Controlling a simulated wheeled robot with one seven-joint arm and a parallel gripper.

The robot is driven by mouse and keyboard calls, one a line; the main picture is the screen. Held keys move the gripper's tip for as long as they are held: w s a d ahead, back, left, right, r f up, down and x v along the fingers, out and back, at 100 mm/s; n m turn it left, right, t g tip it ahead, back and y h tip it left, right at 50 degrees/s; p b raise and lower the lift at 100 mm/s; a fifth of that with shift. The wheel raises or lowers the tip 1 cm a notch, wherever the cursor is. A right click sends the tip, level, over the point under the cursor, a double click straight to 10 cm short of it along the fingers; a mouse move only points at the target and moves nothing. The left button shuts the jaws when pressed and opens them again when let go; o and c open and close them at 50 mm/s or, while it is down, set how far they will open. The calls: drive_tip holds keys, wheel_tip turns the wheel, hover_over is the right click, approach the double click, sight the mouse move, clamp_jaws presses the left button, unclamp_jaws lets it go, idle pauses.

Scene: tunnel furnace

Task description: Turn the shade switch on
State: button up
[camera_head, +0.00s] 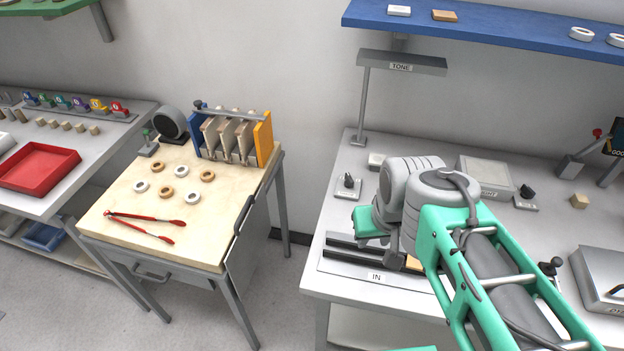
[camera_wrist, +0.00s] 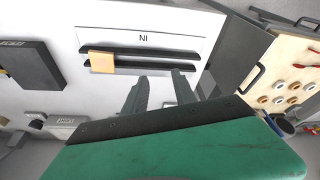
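No label reading "shade" is legible, so I cannot tell which control is the shade switch. A small black-knobbed switch (camera_head: 348,183) stands at the right workbench's left, below the lamp marked TONE (camera_head: 401,64). A similar black knob on a plate (camera_head: 526,195) is farther right, beside a flat grey box. A black-topped lever (camera_head: 550,267) stands near the right front. My gripper (camera_wrist: 161,76) is open and empty in the wrist view, its fingers apart above the bench near the IN rails. In the head view my arm hides its fingers.
Dark rails (camera_head: 345,243) marked IN lie at the bench's front left, with a yellow block (camera_wrist: 101,61) on them. A blue shelf (camera_head: 480,24) hangs above. A wooden table (camera_head: 130,200) with tongs (camera_head: 150,222) and rings stands left, across a gap.

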drive_tip(key=w+r, duration=0.1)
drive_tip(key=w, duration=0.8)
drive_tip(key=n+y, duration=0.1)
drive_tip(key=n, duration=0.1)
approach(349, 176)
drive_tip(key=f, duration=0.1)
drive_tip(key=shift+t, duration=0.3)
drive_tip(key=p+x, duration=0.2)
drive_tip(key=x, duration=0.5)
drive_tip(key=shift+f, duration=0.3)
drive_tip(key=shift+a+f, duration=0.1)
drive_tip(key=shift+f, duration=0.15)
drive_tip(key=shift+c, duration=0.4)
clamp_jaws()
drive_tip(key=shift+r, duration=0.1)
